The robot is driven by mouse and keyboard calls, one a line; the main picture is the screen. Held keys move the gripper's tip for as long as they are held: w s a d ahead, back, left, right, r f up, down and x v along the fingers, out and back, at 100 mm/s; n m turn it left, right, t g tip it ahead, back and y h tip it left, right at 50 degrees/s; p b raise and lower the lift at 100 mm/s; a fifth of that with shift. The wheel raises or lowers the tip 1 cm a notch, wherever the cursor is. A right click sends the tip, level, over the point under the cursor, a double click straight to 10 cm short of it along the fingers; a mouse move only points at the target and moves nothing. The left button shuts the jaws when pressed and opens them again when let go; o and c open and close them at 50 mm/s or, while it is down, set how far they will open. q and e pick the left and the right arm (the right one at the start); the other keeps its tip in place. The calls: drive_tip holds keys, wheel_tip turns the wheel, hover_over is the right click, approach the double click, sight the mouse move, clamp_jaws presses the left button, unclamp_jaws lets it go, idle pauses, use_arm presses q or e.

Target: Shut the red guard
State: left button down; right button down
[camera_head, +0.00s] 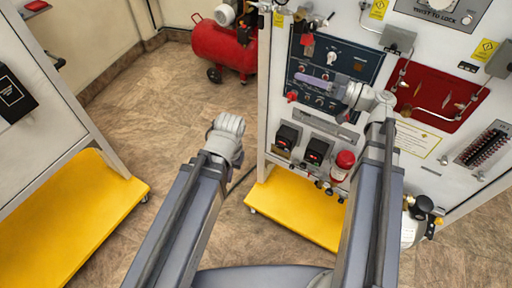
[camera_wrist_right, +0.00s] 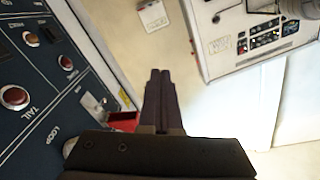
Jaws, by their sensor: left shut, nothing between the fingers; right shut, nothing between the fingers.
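A small red piece, which looks like the red guard (camera_wrist_right: 122,121), shows in the right wrist view beside a metal toggle at the edge of a dark blue panel (camera_wrist_right: 40,85). My fingers and gripper body partly hide it, so I cannot tell its angle or whether I touch it. In the head view a small red piece (camera_head: 292,97) sits at the panel's lower left. My right gripper (camera_head: 300,77) is shut and empty in front of the panel, just above that piece; its fingers (camera_wrist_right: 160,72) point past the red piece. My left gripper (camera_head: 230,119) is shut and empty over open floor.
A red recessed tray (camera_head: 440,88) and hoses are right of the panel. Black rocker switches (camera_head: 287,136) and a red-capped part (camera_head: 344,160) sit below. A red compressor (camera_head: 222,45) stands at the back. Yellow bases (camera_head: 300,212) edge the floor; the middle floor is clear.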

use_arm(q)
drive_tip(key=shift+w+a+f+b, duration=0.2)
drive_tip(key=shift+w+f+b, duration=0.15)
drive_tip(key=shift+w, duration=0.4)
use_arm(e)
drive_tip(key=s+a+f+g+h, duration=0.4)
drive_tip(key=a+f, duration=0.3)
drive_tip(key=f, duration=0.2)
drive_tip(key=s+a+f+m+g+h, duration=0.1)
drive_tip(key=s+a+f+g+h, duration=0.3)
drive_tip(key=f, duration=0.6)
drive_tip(key=shift+s+a+g+h, duration=0.5)
drive_tip(key=shift+s+a, duration=0.45)
drive_tip(key=shift+a, duration=0.75)
